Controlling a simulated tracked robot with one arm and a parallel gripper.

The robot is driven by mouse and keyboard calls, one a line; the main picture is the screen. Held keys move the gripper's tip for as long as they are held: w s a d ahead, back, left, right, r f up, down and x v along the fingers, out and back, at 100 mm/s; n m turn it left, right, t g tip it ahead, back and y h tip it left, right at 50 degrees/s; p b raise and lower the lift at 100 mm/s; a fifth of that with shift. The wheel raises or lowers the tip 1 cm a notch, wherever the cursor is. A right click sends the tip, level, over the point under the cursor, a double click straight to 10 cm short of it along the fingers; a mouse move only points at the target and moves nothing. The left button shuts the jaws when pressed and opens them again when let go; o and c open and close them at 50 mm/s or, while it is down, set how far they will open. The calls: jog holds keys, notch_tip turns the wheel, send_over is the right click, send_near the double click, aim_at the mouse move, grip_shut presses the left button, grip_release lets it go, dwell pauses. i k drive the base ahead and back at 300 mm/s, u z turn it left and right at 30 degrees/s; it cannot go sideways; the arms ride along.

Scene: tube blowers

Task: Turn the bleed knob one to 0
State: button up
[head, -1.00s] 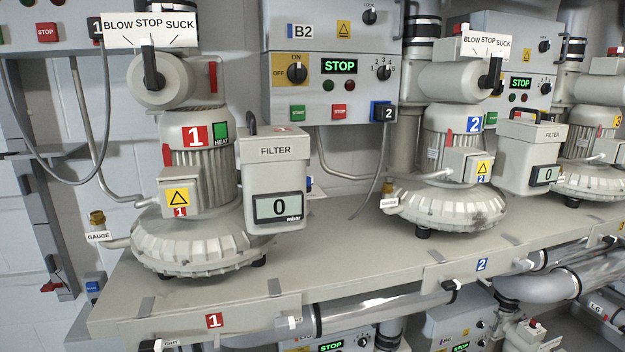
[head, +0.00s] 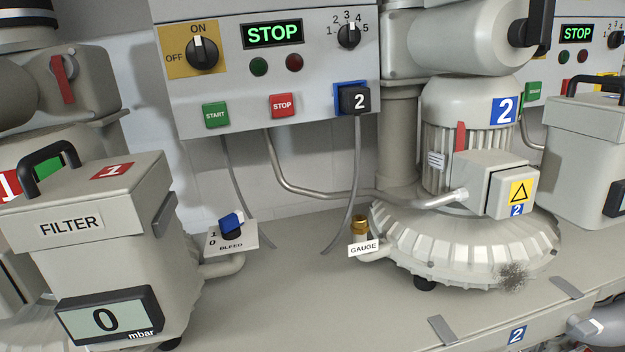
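The bleed knob of unit one (head: 231,222) is a blue-topped dark knob on a white plate marked 1, 0 and BLEED (head: 231,243). The plate sits on a short pipe at the right side of filter one (head: 100,240), left of the middle in the head view. The 1 and 0 marks are at the knob's left; I cannot tell for certain which one it points to. Filter one's display reads 0 mbar (head: 108,317). My gripper is not in view.
Blower 2 (head: 465,240) stands right of the knob, with a brass gauge fitting (head: 360,228) at its left. A control box (head: 265,90) showing STOP hangs above, with hoses (head: 355,190) dropping behind. Bench top between filter and blower 2 (head: 300,285) is clear.

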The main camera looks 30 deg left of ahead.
aim_at(229, 224)
jog(key=z, duration=0.05)
jog(key=i, duration=0.95)
jog(key=u, duration=0.2)
